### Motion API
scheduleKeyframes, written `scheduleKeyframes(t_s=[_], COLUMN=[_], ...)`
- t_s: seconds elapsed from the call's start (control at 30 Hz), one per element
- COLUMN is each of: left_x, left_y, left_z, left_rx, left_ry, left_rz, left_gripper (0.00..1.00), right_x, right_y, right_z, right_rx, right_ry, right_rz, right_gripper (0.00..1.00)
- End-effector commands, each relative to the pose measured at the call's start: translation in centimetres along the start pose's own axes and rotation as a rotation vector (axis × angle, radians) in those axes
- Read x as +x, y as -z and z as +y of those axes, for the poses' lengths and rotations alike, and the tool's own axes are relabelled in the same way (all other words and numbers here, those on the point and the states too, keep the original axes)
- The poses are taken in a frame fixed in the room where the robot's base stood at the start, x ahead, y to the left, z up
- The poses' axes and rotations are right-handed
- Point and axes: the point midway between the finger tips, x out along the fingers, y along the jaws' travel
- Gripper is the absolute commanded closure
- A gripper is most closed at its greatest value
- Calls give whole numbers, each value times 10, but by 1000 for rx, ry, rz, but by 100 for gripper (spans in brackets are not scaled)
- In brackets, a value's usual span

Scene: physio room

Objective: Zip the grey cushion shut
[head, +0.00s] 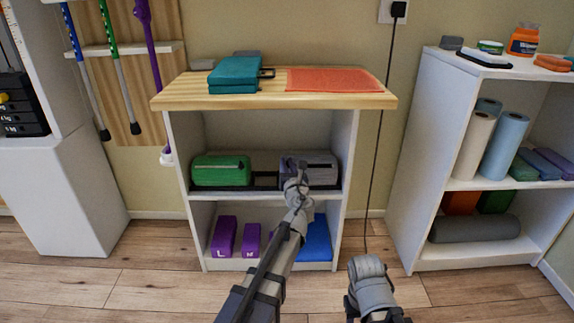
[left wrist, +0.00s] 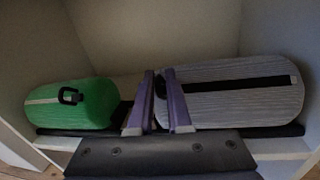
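The grey cushion (head: 322,169) lies on the right of the middle shelf of the low cabinet. In the left wrist view the grey cushion (left wrist: 232,93) shows a dark zip line along its front, with a dark zip pull (left wrist: 160,84) at the left end. My left gripper (head: 296,180) reaches to the cushion's left end. In the left wrist view the fingers of my left gripper (left wrist: 158,84) stand close on both sides of the zip pull and appear shut on it. My right gripper (head: 370,272) is low in the head view; its fingers cannot be made out.
A green cushion (head: 221,171) lies left on the same dark tray. Purple blocks (head: 224,236) and a blue block (head: 315,240) sit below. The cabinet top (head: 180,94) holds a teal case (head: 234,75) and an orange mat (head: 335,79). A cable (head: 379,130) hangs right of the cabinet.

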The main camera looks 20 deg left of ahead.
Motion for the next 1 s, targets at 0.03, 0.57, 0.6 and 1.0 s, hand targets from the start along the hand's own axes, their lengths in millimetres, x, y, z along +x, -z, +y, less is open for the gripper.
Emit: scheduleKeyframes(t_s=[0.03,0.57,0.6,1.0], left_x=[0,0,0,1], left_y=[0,0,0,0], left_z=[1,2,2,2], left_rx=[-1,0,0,1], left_ry=[-3,-5,-5,-6], left_rz=[1,1,1,1], left_gripper=[94,100,100,100], right_x=[0,0,0,0], right_y=[0,0,0,0], right_z=[0,0,0,0], right_rx=[0,0,0,0], right_ry=[0,0,0,0], right_rz=[0,0,0,0], right_gripper=[50,50,50,50])
